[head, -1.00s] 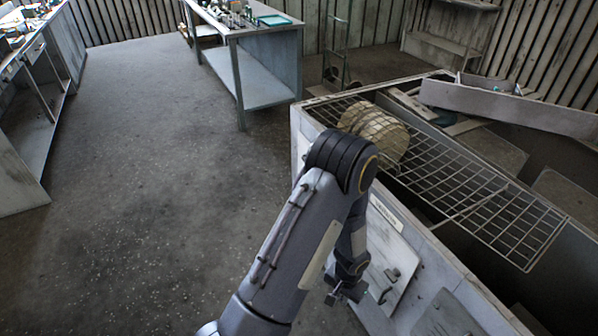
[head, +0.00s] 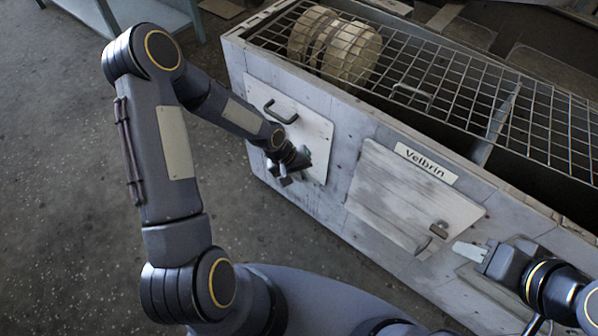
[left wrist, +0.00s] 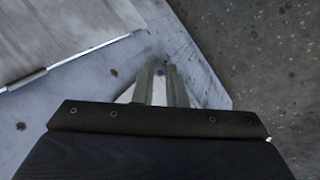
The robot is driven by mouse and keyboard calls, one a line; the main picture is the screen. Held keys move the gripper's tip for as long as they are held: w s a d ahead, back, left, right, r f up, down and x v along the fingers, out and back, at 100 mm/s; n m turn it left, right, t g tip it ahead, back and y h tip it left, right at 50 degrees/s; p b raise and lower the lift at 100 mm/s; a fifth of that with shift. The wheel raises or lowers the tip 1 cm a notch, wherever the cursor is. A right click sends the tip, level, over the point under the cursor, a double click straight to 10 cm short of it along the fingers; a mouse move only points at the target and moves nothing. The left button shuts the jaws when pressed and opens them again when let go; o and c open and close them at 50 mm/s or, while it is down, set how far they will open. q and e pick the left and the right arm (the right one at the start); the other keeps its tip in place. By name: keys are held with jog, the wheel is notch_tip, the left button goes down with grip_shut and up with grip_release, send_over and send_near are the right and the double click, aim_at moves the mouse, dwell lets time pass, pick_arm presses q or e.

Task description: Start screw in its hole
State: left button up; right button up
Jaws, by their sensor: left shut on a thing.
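In the head view my left gripper (head: 288,172) is at the lower part of the left square panel on the housing's (head: 335,190) front. In the left wrist view its two narrow fingers (left wrist: 161,85) are close together and point at the pale metal face near its edge. The screw between them is mostly hidden; only a small bluish bit shows at the fingertips. Small dark spots, one of them a possible hole (left wrist: 113,72), mark the face. I cannot tell whether the screw touches a hole. My right gripper (head: 478,252) is near the housing's front at right; its jaw opening is unclear.
The housing has a wire grid (head: 450,75) on top, with a round ribbed part (head: 335,45) under it. A second panel (head: 410,195) with a handle sits below a "Velbrin" label (head: 426,163). Open concrete floor (head: 60,190) lies to the left.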

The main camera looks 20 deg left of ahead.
pick_arm(q)
jog(key=shift+w+d+r+n+t+h+b, duration=0.3)
jog(key=shift+w+n+t+b, duration=1.25)
jog(key=shift+t+b, duration=1.75)
jog(key=shift+w+d+r+n+t+h+b, duration=0.3)
jog(key=shift+w+n+t+b, duration=1.3)
jog(key=shift+b, duration=3.25)
jog(key=shift+w+d+r+n+t+h+b, duration=0.25)
jog(key=shift+w+n+t+b, duration=1.15)
jog(key=shift+t+b, duration=2)
jog(key=shift+s+f+g+b, duration=0.1)
jog(key=shift+g+b, duration=0.55)
jog(key=shift+g, duration=0.05)
jog(key=shift+b, duration=0.4)
